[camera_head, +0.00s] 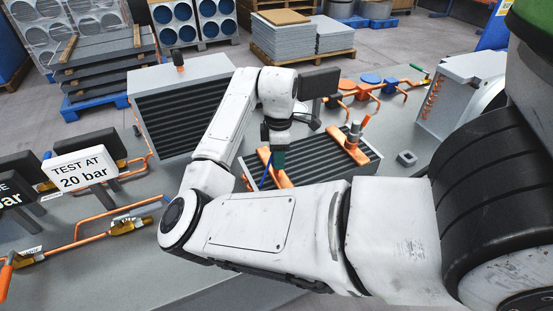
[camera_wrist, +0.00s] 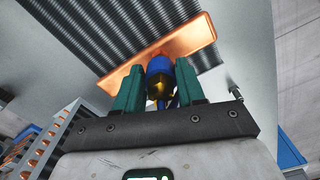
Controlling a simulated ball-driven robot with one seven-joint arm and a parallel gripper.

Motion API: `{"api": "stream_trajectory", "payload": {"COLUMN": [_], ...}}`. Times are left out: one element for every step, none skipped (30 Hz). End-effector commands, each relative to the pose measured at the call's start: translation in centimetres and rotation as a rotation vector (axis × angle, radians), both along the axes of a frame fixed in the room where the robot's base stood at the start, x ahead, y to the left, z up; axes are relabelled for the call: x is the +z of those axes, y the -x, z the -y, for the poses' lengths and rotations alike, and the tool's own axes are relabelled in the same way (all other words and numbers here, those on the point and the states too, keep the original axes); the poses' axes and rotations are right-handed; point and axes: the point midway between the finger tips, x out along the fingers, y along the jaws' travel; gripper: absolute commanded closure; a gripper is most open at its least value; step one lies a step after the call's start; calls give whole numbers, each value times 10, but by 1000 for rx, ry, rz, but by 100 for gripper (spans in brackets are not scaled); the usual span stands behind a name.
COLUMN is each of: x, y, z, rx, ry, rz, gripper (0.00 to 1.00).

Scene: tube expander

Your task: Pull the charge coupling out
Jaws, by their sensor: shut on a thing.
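My gripper (camera_wrist: 160,82) has two green fingers, one on each side of a blue and brass coupling (camera_wrist: 159,76) in the wrist view. The jaws are shut on this coupling. Behind it lies a copper header bar (camera_wrist: 190,42) on a finned coil (camera_wrist: 100,30). Whether the coupling is still seated at the bar cannot be told. In the head view my gripper (camera_head: 278,155) points down at the left copper bar (camera_head: 283,182) of the coil lying flat on the bench. A thin blue line (camera_head: 266,178) shows beside it. The coupling itself is hidden there.
A second copper bar (camera_head: 348,147) with a grey fitting crosses the flat coil. A dark upright finned unit (camera_head: 183,122) stands left of my arm. A small grey block (camera_head: 406,158) sits right on the bench (camera_head: 405,135).

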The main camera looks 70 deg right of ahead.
Motion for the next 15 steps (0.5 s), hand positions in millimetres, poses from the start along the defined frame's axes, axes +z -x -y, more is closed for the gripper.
{"api": "stream_trajectory", "payload": {"x": [2,2,3,3,3,4,4,4,5,5,5,5,6,6,6], "y": [0,0,0,0,0,0,0,0,0,0,0,0,0,0,0], "z": [0,0,0,0,0,0,0,0,0,0,0,0,0,0,0], "rx": [0,0,0,0,0,0,0,0,0,0,0,0,0,0,0], "ry": [2,2,2,2,2,2,2,2,2,2,2,2,2,2,2], "rz": [0,0,0,0,0,0,0,0,0,0,0,0,0,1,1], "gripper": [100,100,100,100,100,100,100,100,100,100,100,100,100,100,100]}}
